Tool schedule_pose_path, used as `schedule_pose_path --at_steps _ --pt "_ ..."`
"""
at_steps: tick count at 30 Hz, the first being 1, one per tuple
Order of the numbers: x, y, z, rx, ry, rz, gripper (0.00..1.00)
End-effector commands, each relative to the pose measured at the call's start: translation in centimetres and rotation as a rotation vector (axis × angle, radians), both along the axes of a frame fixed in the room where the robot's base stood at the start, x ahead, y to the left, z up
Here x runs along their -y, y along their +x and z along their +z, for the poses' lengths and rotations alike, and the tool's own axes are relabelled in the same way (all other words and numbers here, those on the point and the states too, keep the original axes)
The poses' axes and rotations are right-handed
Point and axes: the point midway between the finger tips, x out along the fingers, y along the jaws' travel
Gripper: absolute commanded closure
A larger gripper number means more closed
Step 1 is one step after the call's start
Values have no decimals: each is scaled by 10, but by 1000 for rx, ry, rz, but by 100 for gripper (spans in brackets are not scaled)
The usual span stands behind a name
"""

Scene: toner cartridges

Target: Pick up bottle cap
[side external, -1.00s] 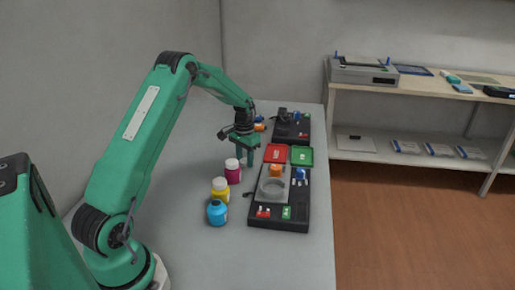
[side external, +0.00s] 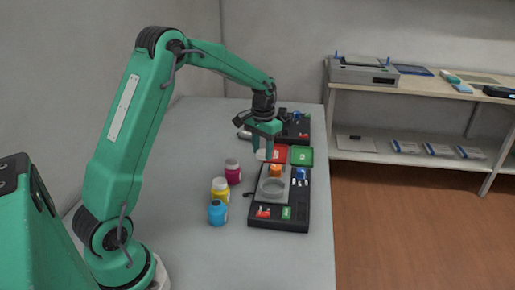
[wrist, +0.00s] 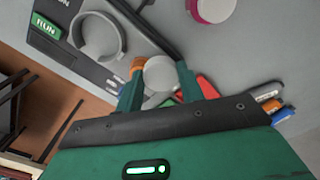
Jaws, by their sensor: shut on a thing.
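My gripper (side external: 262,154) is shut on a white round cap (wrist: 160,74), which sits between the fingertips in the wrist view. In the side view the cap is a small pale patch between the fingers, above the table left of the red tray (side external: 279,152). A magenta bottle (side external: 233,174) stands upright to the left of and nearer than the gripper. Its top also shows in the wrist view as a pale disc with a magenta rim (wrist: 207,15). A yellow bottle (side external: 220,192) and a blue bottle (side external: 217,215) stand nearer still.
A green tray (side external: 301,156) adjoins the red one. Another black unit (side external: 296,128) is farther back. Bare table lies left of the bottles.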

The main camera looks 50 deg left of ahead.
Motion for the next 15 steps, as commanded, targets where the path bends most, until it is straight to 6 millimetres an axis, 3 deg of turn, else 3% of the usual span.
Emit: schedule_pose_path --at_steps 15 --pt "6 -1 4 0 0 1 83"
